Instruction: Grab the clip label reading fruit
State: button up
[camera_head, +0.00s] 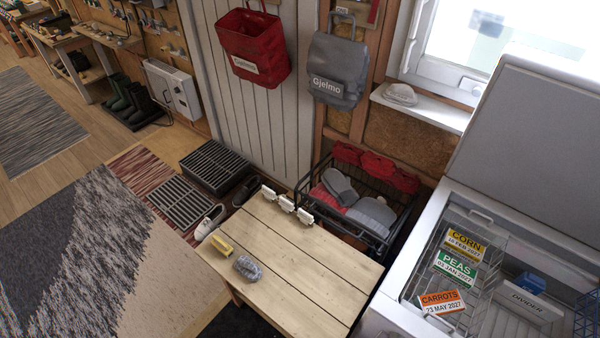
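Three small white clip-like pieces stand in a row along the back edge of the wooden bench (290,270): a left one (268,192), a middle one (286,203) and a right one (305,216). I cannot read any lettering on them, so I cannot tell whether one says fruit. In the open white freezer (392,310) are a yellow CORN label (465,244), a green PEAS label (455,267) and an orange CARROTS label (441,302). No label that I can read says fruit. My gripper is not in view.
A yellow block (221,246) and a grey lumpy object (247,267) lie at the bench's left end. A black wire basket (380,238) stands behind the bench, with shoes (209,222) to its left. A raised lid (545,135) stands over the freezer. The rug (110,250) at left is clear.

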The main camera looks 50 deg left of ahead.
aim_at(269, 194)
jog(key=u, duration=2.15)
jog(key=i+j+z, duration=0.1)
jog(key=z, duration=0.35)
jog(key=j+z, duration=0.2)
jog(key=z, duration=0.2)
jog(key=i+j+z, duration=0.2)
jog(key=j+z, duration=0.25)
jog(key=j, duration=0.65)
jog(key=j+z, duration=0.4)
jog(key=j, duration=1.85)
jog(key=k+j, duration=0.15)
jog(key=j, duration=1.05)
jog(key=i+z, duration=0.05)
